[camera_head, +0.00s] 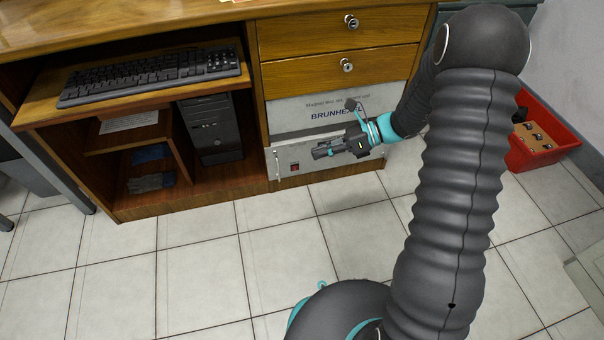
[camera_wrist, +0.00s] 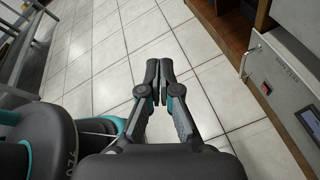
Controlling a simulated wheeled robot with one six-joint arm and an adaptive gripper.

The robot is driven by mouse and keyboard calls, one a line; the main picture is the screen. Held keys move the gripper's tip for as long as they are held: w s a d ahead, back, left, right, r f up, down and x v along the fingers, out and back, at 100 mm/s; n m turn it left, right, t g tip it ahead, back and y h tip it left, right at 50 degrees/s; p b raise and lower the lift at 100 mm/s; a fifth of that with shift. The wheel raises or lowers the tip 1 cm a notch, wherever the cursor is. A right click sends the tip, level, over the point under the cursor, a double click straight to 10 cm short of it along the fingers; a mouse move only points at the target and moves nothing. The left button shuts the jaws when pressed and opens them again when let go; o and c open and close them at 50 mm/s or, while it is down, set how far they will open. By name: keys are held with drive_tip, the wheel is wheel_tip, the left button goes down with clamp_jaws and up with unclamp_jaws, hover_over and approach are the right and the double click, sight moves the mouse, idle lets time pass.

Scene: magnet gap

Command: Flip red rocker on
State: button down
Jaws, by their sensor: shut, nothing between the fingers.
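The red rocker (camera_head: 294,167) is a small switch on the left part of the front of a grey-white box, low in the desk. In the wrist view the rocker (camera_wrist: 265,86) shows near the right edge as a small dark-red square. My gripper (camera_head: 316,153) is shut and empty, in front of the box and a little up and right of the rocker in the head view. In the wrist view my gripper (camera_wrist: 158,80) points along the floor, with the rocker off to its right. I cannot tell which way the rocker is set.
A keyboard (camera_head: 150,77) lies on the pull-out shelf. A black computer tower (camera_head: 213,128) stands left of the box. A red crate (camera_head: 540,152) is at right. The tiled floor in front is clear.

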drive_tip(key=w+d+f+m+t+y+b, duration=0.1)
drive_tip(key=w+d+f+m+t, duration=0.1)
drive_tip(key=f+m+t, duration=0.3)
drive_tip(key=w+d+f+m+t+y+b, duration=0.1)
drive_tip(key=w+f+m+t, duration=0.3)
drive_tip(key=f+m, duration=1)
wheel_tip(320, 180, down, 12)
drive_tip(key=d+t+y, duration=0.1)
drive_tip(key=t, duration=0.1)
drive_tip(key=shift+w+d+r+t, duration=0.2)
drive_tip(key=shift+w+t, duration=0.1)
approach(293, 168)
drive_tip(key=a, duration=0.5)
drive_tip(key=shift+w+a+r+b, duration=0.1)
drive_tip(key=shift+w+b, duration=0.1)
drive_tip(key=shift+w, duration=0.6)
drive_tip(key=shift+w+a+r+b, duration=0.1)
drive_tip(key=shift+w+a+b, duration=0.1)
drive_tip(key=shift+w, duration=0.55)
drive_tip(key=shift+d, duration=0.1)
